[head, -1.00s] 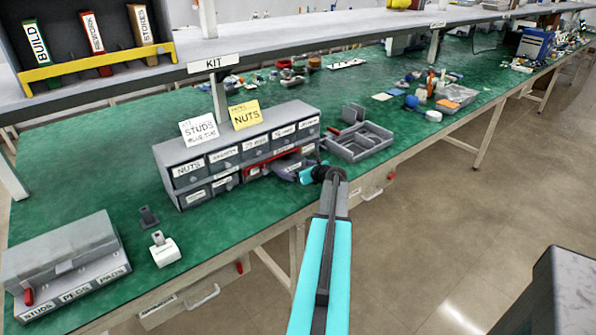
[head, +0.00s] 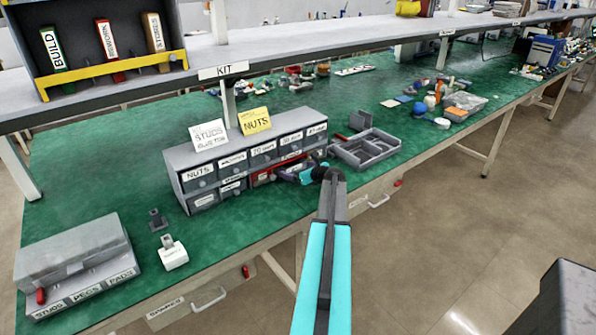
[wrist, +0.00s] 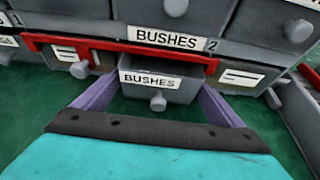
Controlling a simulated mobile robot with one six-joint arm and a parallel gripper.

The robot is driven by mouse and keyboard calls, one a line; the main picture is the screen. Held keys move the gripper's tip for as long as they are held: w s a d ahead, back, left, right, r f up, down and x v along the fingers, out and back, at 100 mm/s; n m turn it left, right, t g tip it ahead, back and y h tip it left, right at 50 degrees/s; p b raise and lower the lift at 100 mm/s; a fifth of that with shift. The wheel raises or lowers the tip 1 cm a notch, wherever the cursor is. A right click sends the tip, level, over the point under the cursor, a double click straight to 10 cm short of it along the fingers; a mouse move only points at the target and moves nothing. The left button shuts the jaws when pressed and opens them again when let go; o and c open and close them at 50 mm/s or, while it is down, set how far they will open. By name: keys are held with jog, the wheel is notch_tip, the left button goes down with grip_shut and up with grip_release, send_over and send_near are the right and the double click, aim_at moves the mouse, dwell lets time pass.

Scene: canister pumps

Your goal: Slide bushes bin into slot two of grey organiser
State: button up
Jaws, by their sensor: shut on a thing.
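The grey organiser (head: 190,163) stands on the green bench with two rows of labelled drawers. In the wrist view a red frame (wrist: 110,45) surrounds an opening under a label reading BUSHES 2 (wrist: 165,38). The grey bushes bin (wrist: 185,92), with a white BUSHES label and a round knob, sits at this opening, its front facing me. Its back is hidden, so how deep it sits I cannot tell. My gripper (wrist: 159,86) is shut on the bin, one purple finger along each side. In the head view my gripper (head: 293,175) is at the organiser's lower right front.
A grey compartment tray (head: 366,148) stands right of the organiser. A low grey box labelled studs, pegs, pads (head: 75,265) and a small white block (head: 173,254) are at the front left. A shelf (head: 300,58) runs above the bench.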

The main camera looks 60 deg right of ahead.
jog(key=shift+w+d+r, duration=0.2)
jog(key=shift+w+r, duration=0.25)
jog(key=shift+w, duration=0.1)
jog(key=shift+w+d+r, duration=0.2)
jog(key=shift+w+r, duration=0.2)
jog(key=shift+w, duration=0.1)
jog(key=o, duration=0.9)
jog(key=shift+s+a, duration=0.1)
jog(key=shift+s, duration=0.05)
jog(key=shift+s+a+f, duration=0.1)
jog(key=shift+s+a, duration=0.1)
jog(key=shift+s, duration=0.45)
jog(key=v, duration=0.4)
jog(key=f+b+v, duration=0.1)
jog(key=v, duration=0.4)
jog(key=b+v, duration=0.1)
jog(key=v, duration=0.3)
jog(key=shift+s+a, duration=0.15)
jog(key=shift+s, duration=0.45)
jog(key=shift+f, duration=0.1)
